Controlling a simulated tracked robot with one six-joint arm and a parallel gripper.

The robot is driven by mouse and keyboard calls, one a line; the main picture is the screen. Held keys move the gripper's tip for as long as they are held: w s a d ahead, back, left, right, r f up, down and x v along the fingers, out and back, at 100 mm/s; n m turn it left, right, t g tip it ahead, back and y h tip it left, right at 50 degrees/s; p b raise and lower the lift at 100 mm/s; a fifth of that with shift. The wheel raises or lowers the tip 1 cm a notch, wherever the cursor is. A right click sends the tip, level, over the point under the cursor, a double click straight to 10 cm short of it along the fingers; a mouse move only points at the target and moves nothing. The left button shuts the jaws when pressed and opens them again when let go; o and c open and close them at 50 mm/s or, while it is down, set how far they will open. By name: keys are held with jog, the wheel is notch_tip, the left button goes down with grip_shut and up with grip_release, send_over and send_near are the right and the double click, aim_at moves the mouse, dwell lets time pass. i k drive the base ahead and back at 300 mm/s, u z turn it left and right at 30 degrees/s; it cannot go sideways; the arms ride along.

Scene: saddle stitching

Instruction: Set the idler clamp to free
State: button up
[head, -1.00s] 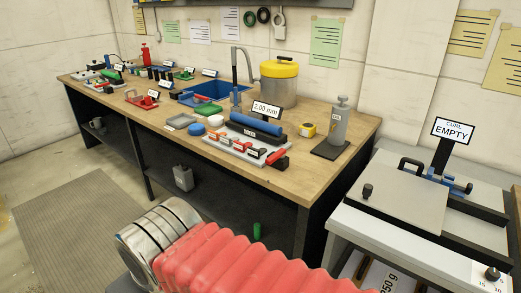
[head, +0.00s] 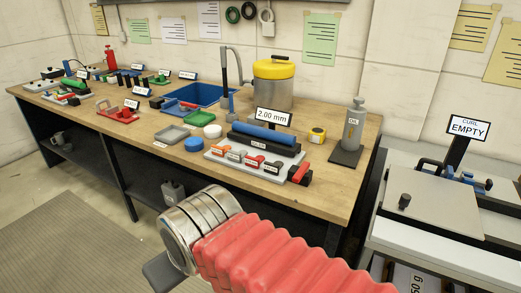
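A roller unit with a blue roller (head: 264,131) stands on the bench under a "2.00 mm" sign (head: 273,118). Along its front edge is a row of small labelled levers, including an orange one (head: 222,151) and a red one (head: 254,162); a red-and-black handle (head: 299,171) sits at its right end. The labels are too small to read, so I cannot tell which part, if any, is the idler clamp or how it is set. My arm's red bellows and metal rings cross the lower middle, in front of the bench. My gripper's fingers do not show.
A blue cap-like disc (head: 194,145), white bowl (head: 212,131) and grey tray (head: 171,135) lie left of the unit. A yellow tape measure (head: 317,135) and oil bottle (head: 352,126) stand right. A yellow-lidded pot (head: 273,82) stands behind. A "CURL EMPTY" station (head: 434,200) is at right.

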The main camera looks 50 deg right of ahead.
aim_at(304, 168)
jog(key=z, duration=0.4)
jog(key=i, duration=0.55)
jog(key=z, duration=0.65)
jog(key=i, duration=0.5)
jog(key=z, duration=0.3)
